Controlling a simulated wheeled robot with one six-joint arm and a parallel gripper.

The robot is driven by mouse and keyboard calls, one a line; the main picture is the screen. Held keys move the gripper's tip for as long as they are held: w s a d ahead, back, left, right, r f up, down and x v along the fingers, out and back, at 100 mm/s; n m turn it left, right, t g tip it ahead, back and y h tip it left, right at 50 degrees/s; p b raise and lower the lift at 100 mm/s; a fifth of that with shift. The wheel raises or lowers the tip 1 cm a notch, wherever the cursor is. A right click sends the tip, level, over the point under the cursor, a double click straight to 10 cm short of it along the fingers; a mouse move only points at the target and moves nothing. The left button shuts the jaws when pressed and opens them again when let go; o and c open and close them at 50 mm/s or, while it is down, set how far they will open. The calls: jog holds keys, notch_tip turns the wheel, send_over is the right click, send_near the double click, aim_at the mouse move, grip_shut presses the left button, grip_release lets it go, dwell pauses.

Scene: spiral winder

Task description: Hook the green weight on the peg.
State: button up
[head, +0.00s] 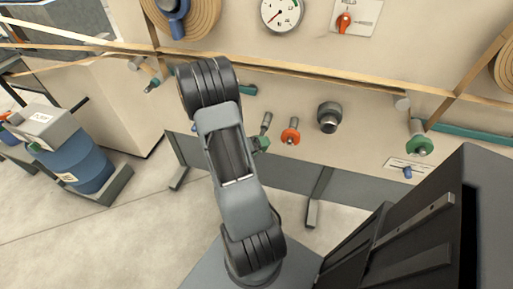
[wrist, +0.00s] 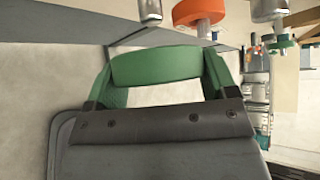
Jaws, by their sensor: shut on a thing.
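In the wrist view my gripper (wrist: 157,85) has green fingers at left and right, closed on a thick rounded green piece, the green weight (wrist: 156,66). In the head view my arm hides most of the gripper; a small green part (head: 262,144) shows just right of the arm. A grey metal peg (head: 266,121) sticks out of the panel just above that green part. A similar metal stub (wrist: 150,9) is at the top of the wrist view, apart from the weight. I cannot tell for certain which stub is the task's peg.
An orange disc (head: 290,136) on a stem and a dark round knob (head: 328,117) are close on the right. A green disc (head: 418,146) sits farther right above a label plate (head: 408,168). Tan strips (head: 300,68) cross the panel. A blue drum (head: 83,164) stands at left.

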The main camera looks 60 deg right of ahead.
aim_at(263, 133)
jog(key=shift+w+d+b, duration=0.3)
jog(key=shift+w+d, duration=0.05)
jog(key=shift+d, duration=0.8)
jog(key=shift+w+d+b, duration=0.3)
jog(key=shift+d+b, duration=0.05)
jog(key=shift+d, duration=0.75)
jog(key=shift+w+d+b, duration=0.3)
jog(key=shift+w+d, duration=0.05)
jog(key=shift+d, duration=0.8)
jog(key=shift+d+f, duration=0.1)
jog(key=shift+w+d, duration=0.1)
jog(key=o, duration=1.5)
jog(key=p+v, duration=0.3)
jog(key=v, duration=1)
jog(key=shift+a, duration=0.35)
jog(key=shift+w, duration=0.1)
